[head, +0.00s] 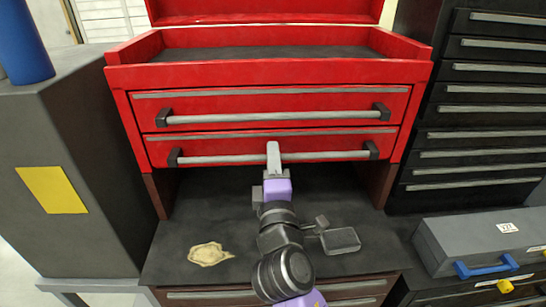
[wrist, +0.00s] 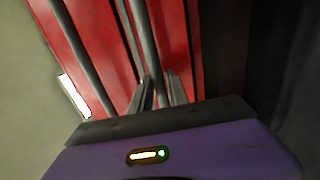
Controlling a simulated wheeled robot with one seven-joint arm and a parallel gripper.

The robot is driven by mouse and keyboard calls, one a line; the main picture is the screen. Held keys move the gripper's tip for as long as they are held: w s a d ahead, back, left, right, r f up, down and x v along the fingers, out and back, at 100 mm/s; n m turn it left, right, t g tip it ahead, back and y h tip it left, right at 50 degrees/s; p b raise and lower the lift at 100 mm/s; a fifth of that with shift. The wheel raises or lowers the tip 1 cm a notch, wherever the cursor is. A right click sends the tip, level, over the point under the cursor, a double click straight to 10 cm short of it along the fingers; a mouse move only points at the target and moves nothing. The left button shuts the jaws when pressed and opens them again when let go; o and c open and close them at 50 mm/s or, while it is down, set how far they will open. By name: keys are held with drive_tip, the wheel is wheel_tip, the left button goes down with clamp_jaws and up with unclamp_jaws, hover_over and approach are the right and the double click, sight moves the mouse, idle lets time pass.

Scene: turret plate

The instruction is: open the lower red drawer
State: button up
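The lower red drawer (head: 215,146) is in the red chest in the head view and looks closed. Its grey bar handle (head: 225,159) runs across between two black end mounts. My gripper (head: 273,150) is at the middle of this bar in the head view, with a finger overlapping it. In the wrist view, the two fingers of my gripper (wrist: 162,92) stand apart. The bar handle (wrist: 142,40) runs down between them, nearer the left finger. Whether a finger touches the bar is not clear.
The upper red drawer (head: 330,102), with its own bar handle (head: 270,117), is just above and closed. A dark work surface (head: 190,225) lies below. A grey cabinet (head: 60,150) stands at left, a black drawer cabinet (head: 480,120) at right, with a grey case (head: 470,245) in front.

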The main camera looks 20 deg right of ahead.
clamp_jaws()
drive_tip(key=shift+s+a, duration=0.1)
idle(1.2)
